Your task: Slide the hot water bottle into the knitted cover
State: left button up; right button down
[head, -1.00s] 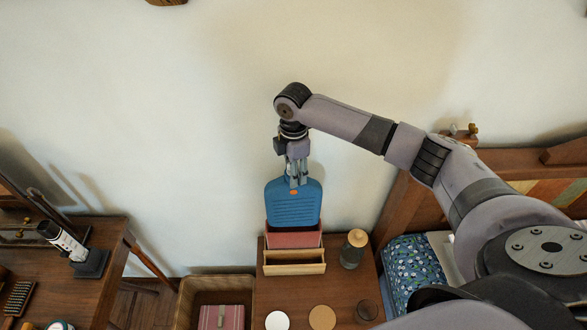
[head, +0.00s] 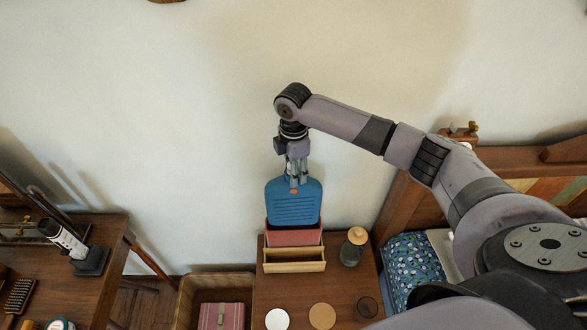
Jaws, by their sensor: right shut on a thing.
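The blue hot water bottle (head: 293,207) stands upright, its lower end hidden inside the reddish-pink cover (head: 294,237). The cover is upright in a wooden holder (head: 294,261) on the small table. My right gripper (head: 297,182) points down and is shut on the top of the bottle. The bottle's neck is hidden by the fingers. My left gripper is not in view.
On the small table (head: 300,293) are a glass jar with a wooden lid (head: 353,247), a white disc (head: 277,319), a tan disc (head: 322,316) and a dark round glass (head: 367,307). A basket (head: 190,300) stands left of it. The wall is close behind.

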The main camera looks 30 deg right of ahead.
jog(key=shift+w+f+b, duration=0.1)
jog(key=shift+f+b, duration=0.3)
jog(key=shift+f, duration=0.55)
dwell(1.1)
jog(key=shift+p, duration=0.45)
dwell(0.7)
jog(key=shift+f+b, duration=0.85)
jog(key=shift+f, duration=1.2)
jog(key=shift+p, duration=0.35)
dwell(0.6)
jog(key=shift+f, duration=0.15)
dwell(0.3)
